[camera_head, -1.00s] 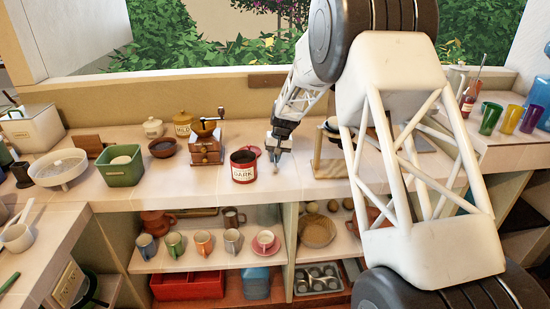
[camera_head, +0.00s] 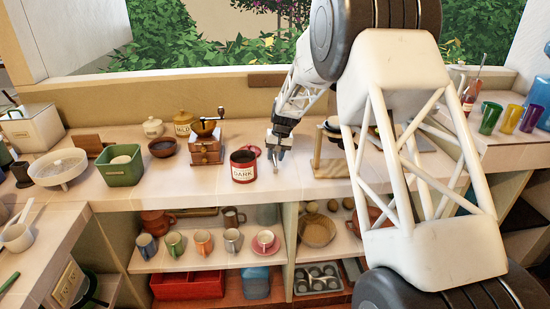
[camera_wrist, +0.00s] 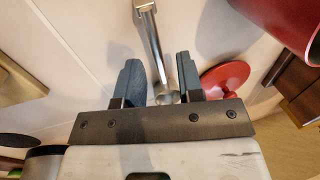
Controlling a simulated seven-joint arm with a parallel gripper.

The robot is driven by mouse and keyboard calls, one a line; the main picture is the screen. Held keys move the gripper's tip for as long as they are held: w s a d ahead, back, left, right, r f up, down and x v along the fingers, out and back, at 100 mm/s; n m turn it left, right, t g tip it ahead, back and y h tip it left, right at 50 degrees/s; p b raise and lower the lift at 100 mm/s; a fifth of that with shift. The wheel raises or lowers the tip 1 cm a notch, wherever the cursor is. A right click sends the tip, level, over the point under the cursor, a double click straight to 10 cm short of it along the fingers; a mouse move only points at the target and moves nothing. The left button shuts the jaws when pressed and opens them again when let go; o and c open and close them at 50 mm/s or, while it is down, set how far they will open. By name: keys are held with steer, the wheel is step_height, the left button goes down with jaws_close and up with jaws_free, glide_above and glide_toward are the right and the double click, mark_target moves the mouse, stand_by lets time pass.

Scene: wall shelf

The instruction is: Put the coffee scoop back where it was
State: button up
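The metal coffee scoop (camera_wrist: 155,45) shows in the wrist view as a long thin handle running between my fingers, with a round end near the gripper base. My gripper (camera_wrist: 160,80) has its two dark fingers apart, with a gap visible on either side of the scoop. In the head view my gripper (camera_head: 277,154) is low over the counter, just right of the red DARK coffee can (camera_head: 243,174). The open can holds dark contents. Its red lid (camera_wrist: 224,77) is beside my right finger in the wrist view. The scoop is hard to make out in the head view.
A wooden coffee grinder (camera_head: 206,150) stands left of the can. A wooden stand (camera_head: 328,166) is close on the right. A green bin (camera_head: 121,171) and small jars are farther left. Mugs fill the shelf below. The counter front before my gripper is clear.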

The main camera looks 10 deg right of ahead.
steer(key=v, duration=1.1)
stand_by(0.4)
steer(key=s+d+r, duration=0.1)
steer(key=s+r, duration=0.3)
steer(key=s, duration=0.6)
steer(key=s+d+r+t+h, duration=0.1)
steer(key=s+r, duration=0.3)
steer(key=s, duration=0.5)
steer(key=s+d+r, duration=0.2)
steer(key=s+r, duration=0.3)
steer(key=s, duration=0.5)
steer(key=s+d+f, duration=0.1)
steer(key=s+f, duration=0.1)
steer(key=s, duration=1.2)
steer(key=s+d+f+t+h, duration=0.1)
steer(key=s+f, duration=0.2)
steer(key=s, duration=1.2)
steer(key=shift+s+h, duration=0.2)
steer(key=shift+h, duration=0.1)
